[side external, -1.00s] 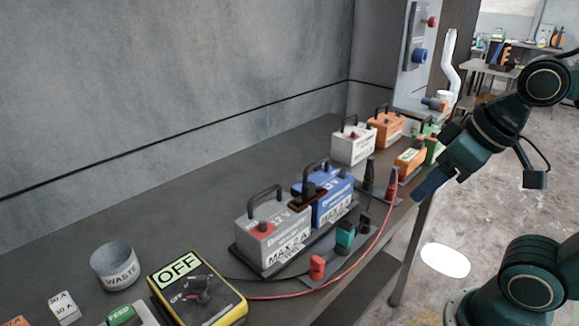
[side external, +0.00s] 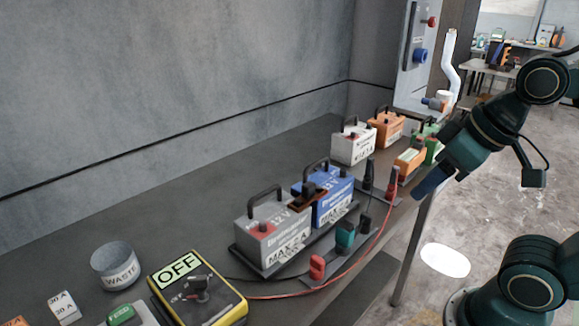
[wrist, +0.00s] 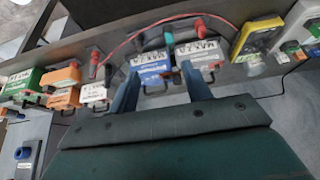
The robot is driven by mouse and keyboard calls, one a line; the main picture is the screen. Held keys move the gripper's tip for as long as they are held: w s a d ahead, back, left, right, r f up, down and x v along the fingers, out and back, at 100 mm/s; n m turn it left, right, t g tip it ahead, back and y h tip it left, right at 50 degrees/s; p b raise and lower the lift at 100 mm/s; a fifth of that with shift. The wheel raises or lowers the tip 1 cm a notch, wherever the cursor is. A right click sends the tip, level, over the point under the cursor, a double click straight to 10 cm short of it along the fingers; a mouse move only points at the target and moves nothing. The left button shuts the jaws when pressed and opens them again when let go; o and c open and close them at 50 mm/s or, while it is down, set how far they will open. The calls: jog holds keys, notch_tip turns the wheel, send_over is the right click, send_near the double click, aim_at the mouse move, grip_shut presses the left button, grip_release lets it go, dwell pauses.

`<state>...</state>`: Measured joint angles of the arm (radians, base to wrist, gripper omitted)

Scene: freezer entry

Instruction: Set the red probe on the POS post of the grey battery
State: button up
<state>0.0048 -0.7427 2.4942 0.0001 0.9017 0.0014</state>
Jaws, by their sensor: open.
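The grey battery (side external: 272,238) stands on a dark tray beside the blue battery (side external: 330,203); its top has a red patch with a post (side external: 262,227). The grey battery also shows in the wrist view (wrist: 198,56). The red probe (side external: 391,186) stands upright in a holder beside a black probe (side external: 369,173), with a red lead running toward the meter. The red probe also shows in the wrist view (wrist: 93,70). My gripper (side external: 420,192) is open and empty, to the right of the probes in the side view; its spread fingers show in the wrist view (wrist: 160,72).
A yellow meter (side external: 197,292) reading OFF lies at the front. Red (side external: 317,267) and teal (side external: 345,235) pieces stand in front of the batteries. White (side external: 353,146), orange (side external: 386,128) and green batteries stand farther back.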

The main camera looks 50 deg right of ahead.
jog(key=w, duration=0.1)
jog(key=m+g, duration=0.6)
jog(key=m, duration=0.3)
send_over(396, 167)
notch_tip(396, 167, down, 4)
jog(key=shift+f, duration=0.2)
jog(key=shift+f, duration=0.1)
jog(key=shift+f, duration=4.2)
jog(key=shift+f, duration=0.15)
jog(key=shift+f, duration=2.45)
